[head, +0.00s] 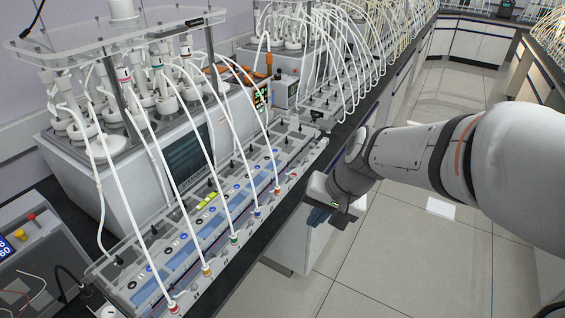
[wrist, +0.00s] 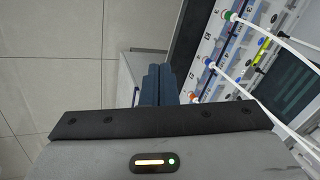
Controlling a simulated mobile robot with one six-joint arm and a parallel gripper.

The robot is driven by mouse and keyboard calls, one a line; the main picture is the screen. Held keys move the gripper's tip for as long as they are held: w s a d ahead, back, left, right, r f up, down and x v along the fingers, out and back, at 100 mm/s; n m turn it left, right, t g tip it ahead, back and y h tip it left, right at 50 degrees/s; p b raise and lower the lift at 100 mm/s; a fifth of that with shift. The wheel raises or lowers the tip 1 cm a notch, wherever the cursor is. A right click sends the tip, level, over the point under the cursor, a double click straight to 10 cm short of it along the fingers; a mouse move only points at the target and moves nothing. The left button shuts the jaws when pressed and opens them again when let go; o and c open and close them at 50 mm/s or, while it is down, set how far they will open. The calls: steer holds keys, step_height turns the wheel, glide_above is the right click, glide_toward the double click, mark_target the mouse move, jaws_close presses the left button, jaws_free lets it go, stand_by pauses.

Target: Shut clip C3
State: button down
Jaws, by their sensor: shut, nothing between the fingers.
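The reactor unit's long front panel (head: 185,262) carries a row of white tubes ending in coloured fittings. The green fitting (head: 234,238) is the middle one, between a yellow fitting (head: 206,270) and a blue fitting (head: 257,212). I cannot read which is C3, nor see whether any clip is open or shut. My gripper (head: 319,216) hangs right of the panel, over the bench front and floor, apart from the fittings. In the wrist view its dark blue fingers (wrist: 158,84) are together and empty; green (wrist: 227,15), blue (wrist: 206,60) and orange (wrist: 195,98) fittings show to their right.
White tubes (head: 158,150) arch closely over the panel from the glass vessels behind. A clear shelf (head: 110,35) overhangs the vessels. More tubed units stand farther along the bench. The tiled floor (head: 395,255) right of the bench is clear.

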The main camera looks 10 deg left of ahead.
mark_target(251, 223)
steer(key=shift+y, duration=0.4)
steer(key=a, duration=0.1)
steer(key=w+a, duration=0.2)
steer(key=a, duration=0.1)
steer(key=shift+a+r, duration=0.1)
steer(key=shift+r, duration=0.1)
steer(key=shift+f, duration=0.1)
steer(key=w+a+f+p, duration=0.1)
steer(key=a+f+p, duration=0.1)
steer(key=a+f, duration=0.6)
steer(key=shift+w, duration=0.35)
